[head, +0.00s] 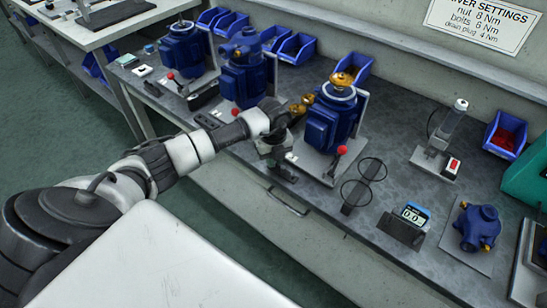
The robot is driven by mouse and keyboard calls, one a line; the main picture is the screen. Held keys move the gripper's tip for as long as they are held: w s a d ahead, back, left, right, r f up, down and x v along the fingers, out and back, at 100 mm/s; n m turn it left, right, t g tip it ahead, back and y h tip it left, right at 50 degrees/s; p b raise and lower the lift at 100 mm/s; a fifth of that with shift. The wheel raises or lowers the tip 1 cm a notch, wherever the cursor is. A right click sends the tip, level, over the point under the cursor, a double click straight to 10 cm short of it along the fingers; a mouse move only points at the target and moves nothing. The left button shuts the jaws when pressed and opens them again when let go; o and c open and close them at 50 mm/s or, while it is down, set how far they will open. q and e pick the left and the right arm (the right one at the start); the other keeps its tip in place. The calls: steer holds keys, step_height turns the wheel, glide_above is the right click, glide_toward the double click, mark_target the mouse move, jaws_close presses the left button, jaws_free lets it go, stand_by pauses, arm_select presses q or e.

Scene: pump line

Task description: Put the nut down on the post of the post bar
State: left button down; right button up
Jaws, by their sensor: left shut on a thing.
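My left gripper (276,161) points down over the front edge of the bench, left of a blue pump. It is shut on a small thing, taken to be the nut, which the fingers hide. A small dark piece (288,176) lies just below the fingers. It may be the post bar, but its post cannot be made out, nor whether the held nut touches it. My right gripper is not in view.
The nearest blue pump (330,118) with a brass top stands right of my gripper, by a red-knobbed lever (341,151). Two dark rings (356,193) stand right of that. A small display (415,214) and a blue housing (478,226) stand farther right. Blue bins line the back.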

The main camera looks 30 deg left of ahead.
arm_select(q)
steer(key=c, duration=1)
jaws_free()
steer(key=shift+c, duration=0.2)
steer(key=shift+r, duration=0.1)
step_height(320, 180, up, 9)
steer(key=p, duration=0.7)
